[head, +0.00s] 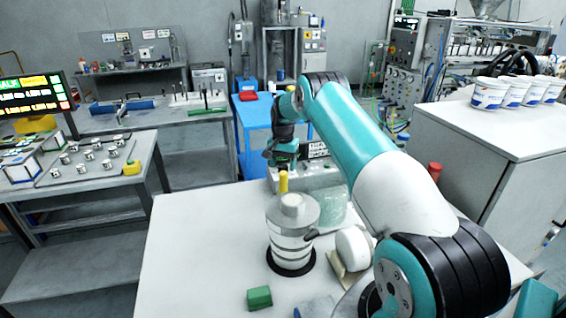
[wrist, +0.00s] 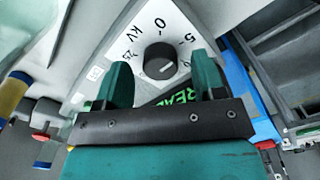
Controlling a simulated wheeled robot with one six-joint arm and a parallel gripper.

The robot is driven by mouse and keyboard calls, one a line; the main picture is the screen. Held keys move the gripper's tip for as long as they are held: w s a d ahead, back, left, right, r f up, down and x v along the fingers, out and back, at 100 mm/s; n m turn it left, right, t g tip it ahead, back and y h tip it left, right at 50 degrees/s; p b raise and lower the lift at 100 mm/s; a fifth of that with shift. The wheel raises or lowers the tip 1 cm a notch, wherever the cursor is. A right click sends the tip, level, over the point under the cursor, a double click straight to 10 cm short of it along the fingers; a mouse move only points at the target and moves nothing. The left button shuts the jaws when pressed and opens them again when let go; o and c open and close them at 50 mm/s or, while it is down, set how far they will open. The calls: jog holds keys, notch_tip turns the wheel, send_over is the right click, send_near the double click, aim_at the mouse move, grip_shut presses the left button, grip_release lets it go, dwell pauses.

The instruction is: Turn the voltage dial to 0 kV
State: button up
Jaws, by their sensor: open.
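The voltage dial (wrist: 160,61) is a round black knob on a white panel (wrist: 135,35) in the wrist view. Printed marks including 0, 5 and KV surround it. A small pale mark shows on the knob's face, seemingly toward the lower right, but its exact setting is hard to read. My gripper (wrist: 161,74) is open, its two teal fingers either side of the knob in the picture, with gaps; I cannot tell the depth between them. In the head view my gripper (head: 284,152) is at the grey device (head: 318,178), and the dial cannot be made out.
A lit green label (wrist: 178,97) lies below the dial, partly covered by my gripper. On the white table, a clear jar (head: 291,235), a yellow-capped post (head: 283,182), a white roll (head: 353,248) and a green block (head: 259,298) stand nearer. The table's left front is clear.

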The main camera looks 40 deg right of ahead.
jog(key=shift+f, duration=0.45)
jog(key=shift+c, duration=0.2)
jog(key=c, duration=0.9)
